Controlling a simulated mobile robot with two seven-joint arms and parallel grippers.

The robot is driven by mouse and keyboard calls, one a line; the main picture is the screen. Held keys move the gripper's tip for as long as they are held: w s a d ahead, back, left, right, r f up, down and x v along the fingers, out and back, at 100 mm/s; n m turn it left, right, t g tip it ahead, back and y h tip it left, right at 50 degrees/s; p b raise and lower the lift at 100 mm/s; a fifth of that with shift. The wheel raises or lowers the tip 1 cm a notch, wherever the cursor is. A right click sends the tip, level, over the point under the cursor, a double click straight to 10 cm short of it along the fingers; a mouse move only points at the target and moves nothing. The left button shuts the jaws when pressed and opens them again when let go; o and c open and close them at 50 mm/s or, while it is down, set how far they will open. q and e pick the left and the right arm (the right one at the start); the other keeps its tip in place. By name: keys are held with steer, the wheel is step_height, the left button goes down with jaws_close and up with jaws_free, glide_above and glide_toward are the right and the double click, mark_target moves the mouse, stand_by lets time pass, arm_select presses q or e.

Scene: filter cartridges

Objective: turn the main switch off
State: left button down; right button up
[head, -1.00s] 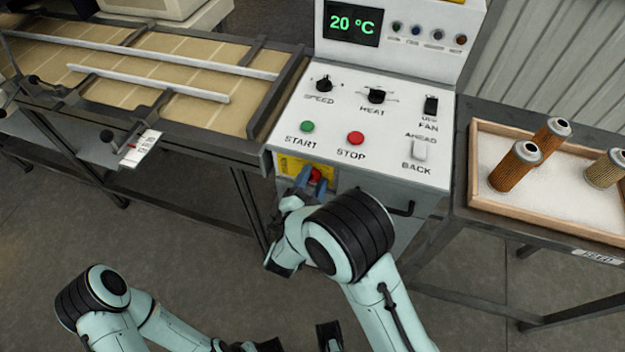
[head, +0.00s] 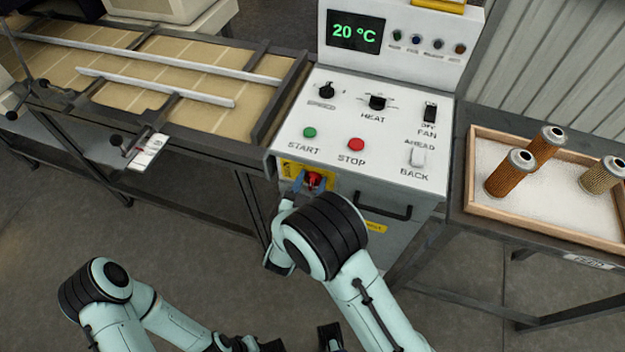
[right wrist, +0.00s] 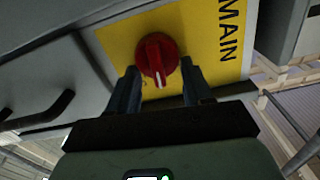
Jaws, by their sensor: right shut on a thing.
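The main switch is a red round knob (head: 314,180) on a yellow plate (head: 291,169) on the front of the control cabinet, below the START button. In the right wrist view the knob (right wrist: 157,57) sits on the yellow plate (right wrist: 200,40) marked MAIN. A white line on the knob points down in that picture, toward my wrist. My right gripper (head: 309,184) is at the knob, with one finger on each side, shut on it. In the wrist view its fingers (right wrist: 160,82) flank the knob. My left arm is low at the left; its gripper (head: 262,345) is partly cut off, its jaws unclear.
The cabinet's sloped panel (head: 340,115) holds knobs, switches and START and STOP buttons; its display reads 20 °C. A black handle (head: 384,212) sticks out right of the knob. A conveyor table (head: 190,135) stands left, a tray (head: 540,232) with filter cartridges right.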

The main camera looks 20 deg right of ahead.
steer(key=n+p, duration=0.1)
steer(key=n, duration=0.2)
steer(key=n+p, duration=0.1)
steer(key=n, duration=0.1)
steer(key=shift+w+a+n+p, duration=0.25)
steer(key=shift+a+n+p, duration=0.05)
steer(key=shift+a, duration=0.05)
arm_select(q)
steer(key=shift+w+r+p, duration=0.3)
steer(key=shift+w+r, duration=0.1)
steer(key=shift+r, duration=0.45)
steer(key=shift+w+r+p, duration=0.3)
steer(key=shift+w+r, duration=0.05)
steer(key=shift+r, duration=0.55)
steer(key=shift+w+r+p, duration=0.3)
steer(key=shift+w+r, duration=0.1)
steer(key=shift+r, duration=0.45)
arm_select(e)
steer(key=shift+w+a+f+n, duration=0.1)
steer(key=shift+f+n, duration=0.05)
steer(key=shift+n, duration=1)
steer(key=shift+a+f+n, duration=0.1)
steer(key=shift+n, duration=1.05)
steer(key=shift+f, duration=0.1)
steer(key=o, duration=1)
steer(key=shift+a, duration=0.1)
